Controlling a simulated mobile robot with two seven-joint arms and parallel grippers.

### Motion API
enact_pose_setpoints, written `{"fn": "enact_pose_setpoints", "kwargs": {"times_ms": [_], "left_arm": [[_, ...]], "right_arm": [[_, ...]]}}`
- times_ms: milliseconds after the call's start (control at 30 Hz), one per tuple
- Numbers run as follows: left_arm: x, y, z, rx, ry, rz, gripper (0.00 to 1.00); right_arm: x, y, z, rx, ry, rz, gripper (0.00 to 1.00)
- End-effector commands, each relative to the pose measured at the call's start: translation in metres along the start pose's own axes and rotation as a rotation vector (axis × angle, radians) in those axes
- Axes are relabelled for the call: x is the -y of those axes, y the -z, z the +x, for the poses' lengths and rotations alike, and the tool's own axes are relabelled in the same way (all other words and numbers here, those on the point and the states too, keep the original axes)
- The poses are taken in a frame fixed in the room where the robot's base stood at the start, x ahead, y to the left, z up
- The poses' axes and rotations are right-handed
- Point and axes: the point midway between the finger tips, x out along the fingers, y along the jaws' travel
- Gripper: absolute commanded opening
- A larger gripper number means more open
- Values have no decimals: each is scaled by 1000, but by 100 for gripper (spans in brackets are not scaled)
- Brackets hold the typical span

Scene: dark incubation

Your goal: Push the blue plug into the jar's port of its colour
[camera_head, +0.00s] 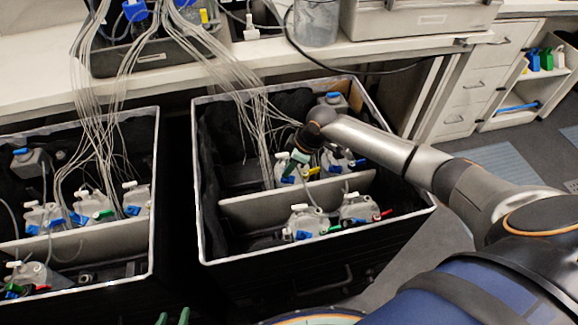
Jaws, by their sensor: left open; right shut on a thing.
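My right gripper (298,158) reaches into the right-hand crate (199,190) from the right, with its green fingertips among the jars in the rear compartment. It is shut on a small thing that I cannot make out. A clear jar (291,171) with blue parts is just under the fingertips. I cannot tell whether they touch, and the port is hidden. Another jar (346,165) with blue parts stands to its right, partly behind my wrist. My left gripper (172,318) shows only two green fingertips at the bottom edge, apart, open and empty.
A left crate (157,180) holds several jars. Thin tubes (250,110) hang from the bench (350,47) into both crates. Drawers (480,85) stand back right.

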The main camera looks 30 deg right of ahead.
Motion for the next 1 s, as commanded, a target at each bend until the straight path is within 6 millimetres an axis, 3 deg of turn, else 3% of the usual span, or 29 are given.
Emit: {"fn": "enact_pose_setpoints", "kwargs": {"times_ms": [867,900,1000], "left_arm": [[2,-6,6,-1,2,0,50],[2,-6,6,-1,2,0,50],[2,-5,5,-2,3,0,50]], "right_arm": [[0,-5,13,0,0,0,0],[0,-5,13,0,0,0,17],[0,-5,13,0,0,-1,29]]}}
